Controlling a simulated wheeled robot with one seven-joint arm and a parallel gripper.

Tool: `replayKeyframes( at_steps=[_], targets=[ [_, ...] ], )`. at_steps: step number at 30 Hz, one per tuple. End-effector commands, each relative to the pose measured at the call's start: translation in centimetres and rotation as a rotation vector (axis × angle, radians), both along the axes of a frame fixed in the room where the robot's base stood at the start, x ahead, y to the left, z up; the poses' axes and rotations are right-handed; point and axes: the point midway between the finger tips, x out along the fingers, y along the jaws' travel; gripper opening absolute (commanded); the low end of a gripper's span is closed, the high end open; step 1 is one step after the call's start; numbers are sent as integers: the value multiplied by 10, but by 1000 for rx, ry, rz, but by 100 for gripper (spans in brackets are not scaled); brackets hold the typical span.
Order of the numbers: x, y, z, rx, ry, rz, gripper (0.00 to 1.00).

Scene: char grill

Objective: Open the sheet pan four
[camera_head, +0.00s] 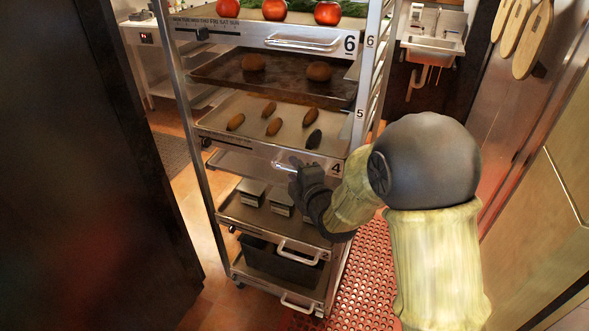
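Sheet pan four (250,149) is in the middle of the tall metal rack, with a "4" label at the right of its front face. Several oblong brown items lie on it, one of them much darker. Its pale handle (281,165) is on the front face, left of the label. My dark gripper (294,166) is at the right part of this handle, coming from the lower right. The fingers overlap the handle in view, and I cannot tell whether they are closed on it.
Above is a dark pan (275,87) with two round brown items, then pan six (262,36) with tomatoes. Lower pans (266,219) hold metal containers. A dark panel (85,170) stands close on the left. A red perforated mat (365,270) lies right of the rack.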

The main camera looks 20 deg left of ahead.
Motion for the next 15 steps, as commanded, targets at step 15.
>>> replayKeyframes(
  at_steps=[15],
  targets=[
    [4, 4, -1, 0, 0, 0, 7]
  ],
)
